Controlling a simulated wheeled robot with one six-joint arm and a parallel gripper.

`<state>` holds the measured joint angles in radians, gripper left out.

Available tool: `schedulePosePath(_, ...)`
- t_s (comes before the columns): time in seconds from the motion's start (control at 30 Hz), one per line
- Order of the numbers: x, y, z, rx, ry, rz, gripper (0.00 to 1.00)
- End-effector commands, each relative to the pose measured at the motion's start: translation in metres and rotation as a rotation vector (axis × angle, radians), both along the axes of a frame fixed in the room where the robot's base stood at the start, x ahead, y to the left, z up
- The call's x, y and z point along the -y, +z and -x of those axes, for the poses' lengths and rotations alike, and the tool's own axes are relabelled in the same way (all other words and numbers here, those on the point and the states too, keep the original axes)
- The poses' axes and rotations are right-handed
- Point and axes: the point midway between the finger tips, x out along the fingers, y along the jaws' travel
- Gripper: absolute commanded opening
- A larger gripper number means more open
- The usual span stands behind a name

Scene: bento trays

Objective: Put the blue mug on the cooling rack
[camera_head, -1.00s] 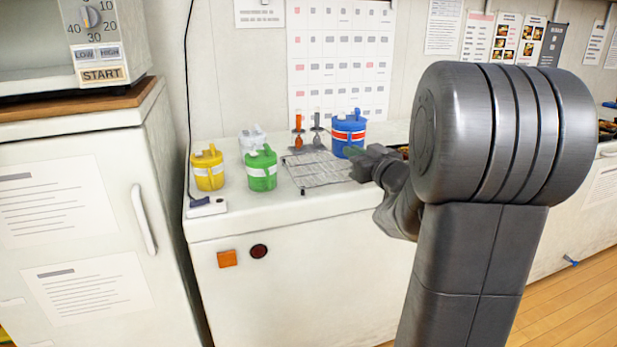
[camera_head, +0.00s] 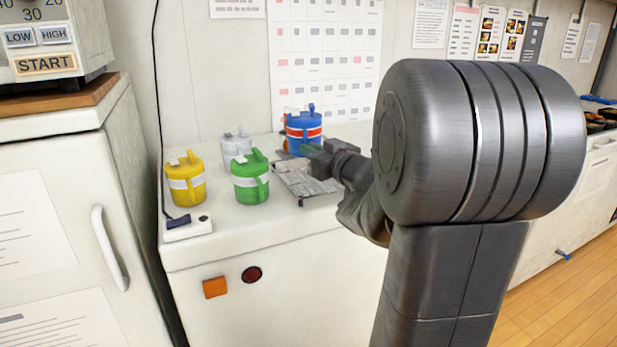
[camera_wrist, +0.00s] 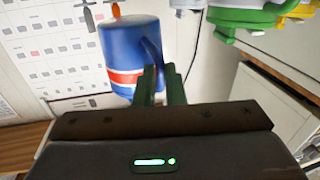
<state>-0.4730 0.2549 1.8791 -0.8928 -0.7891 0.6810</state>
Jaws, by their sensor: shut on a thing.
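The blue mug (camera_head: 303,122), with a red and white band, is held by my gripper (camera_head: 312,150) over the back part of the counter. In the wrist view the fingers of my gripper (camera_wrist: 161,84) are closed on the handle side of the blue mug (camera_wrist: 118,50). The cooling rack (camera_head: 296,178) is a thin wire grid on the counter, below and in front of the mug. My gripper and wrist hide its right part. I cannot tell how high the mug is above the counter.
A green mug (camera_head: 244,188), a yellow mug (camera_head: 183,192) and a white mug (camera_head: 238,142) stand left of the rack. A power strip (camera_head: 188,228) lies at the counter's left front corner. A white cabinet (camera_head: 45,160) is on the left.

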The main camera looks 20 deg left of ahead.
Motion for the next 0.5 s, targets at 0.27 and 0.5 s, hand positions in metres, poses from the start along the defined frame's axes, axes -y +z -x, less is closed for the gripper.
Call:
schedulePosePath(0.27, 0.0, -0.025, 0.0, 0.001, 0.001, -0.003, 0.0)
schedulePosePath(0.5, 0.0, -0.057, 0.0, 0.003, 0.001, -0.003, 0.0)
